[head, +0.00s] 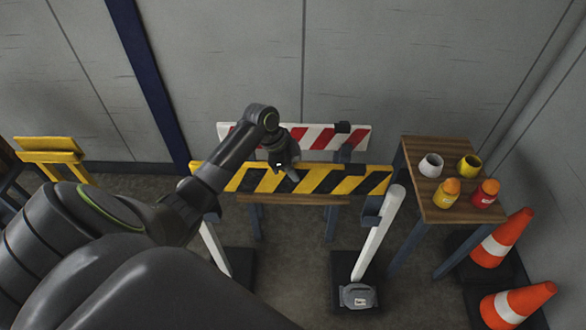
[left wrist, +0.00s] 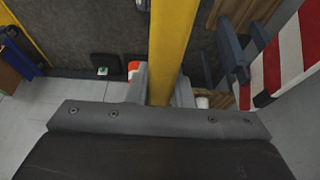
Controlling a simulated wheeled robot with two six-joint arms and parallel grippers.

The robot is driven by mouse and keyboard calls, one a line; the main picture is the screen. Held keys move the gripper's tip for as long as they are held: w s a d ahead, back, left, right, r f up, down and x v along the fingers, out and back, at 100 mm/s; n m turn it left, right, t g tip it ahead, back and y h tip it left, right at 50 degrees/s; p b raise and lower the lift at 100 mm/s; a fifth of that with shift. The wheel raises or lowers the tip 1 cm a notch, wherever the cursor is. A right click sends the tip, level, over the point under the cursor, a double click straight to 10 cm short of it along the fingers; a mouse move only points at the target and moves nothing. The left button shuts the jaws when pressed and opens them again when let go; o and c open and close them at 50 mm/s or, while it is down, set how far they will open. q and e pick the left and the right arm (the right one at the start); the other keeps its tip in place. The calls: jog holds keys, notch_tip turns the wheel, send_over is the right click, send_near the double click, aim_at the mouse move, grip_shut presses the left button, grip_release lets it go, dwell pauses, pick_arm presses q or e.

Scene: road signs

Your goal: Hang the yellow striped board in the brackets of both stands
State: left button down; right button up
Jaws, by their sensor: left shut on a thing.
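The yellow and black striped board (head: 330,181) lies level across the space between two white stands. My left gripper (head: 284,170) is shut on it near its middle, from above. In the left wrist view the board's yellow edge (left wrist: 170,45) runs between my left fingers (left wrist: 160,88). The right stand (head: 376,236) has a grey-blue bracket (head: 372,210) just below the board's right end. The left stand (head: 215,248) shows its lower post; my arm hides much of its upper part. I cannot tell whether the board rests in either bracket. My right gripper is out of view.
A red and white board (head: 325,137) stands behind, above a low wooden bench (head: 295,199). A wooden table (head: 440,150) at right holds cups and bottles. A grey weight (head: 357,296) sits on the right stand's base.

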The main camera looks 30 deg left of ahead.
aim_at(266, 164)
pick_arm(q)
jog(key=shift+f+b, duration=2.65)
jog(key=shift+f, duration=0.15)
notch_tip(266, 164, down, 10)
jog(key=b, duration=0.5)
jog(key=shift+r, duration=0.2)
jog(key=shift+f, duration=0.15)
jog(key=c, duration=1.2)
grip_release()
jog(key=shift+s+f, duration=0.1)
jog(key=v, duration=1.7)
jog(key=shift+s+r, duration=0.1)
jog(key=shift+r, duration=0.15)
jog(key=shift+f, duration=0.1)
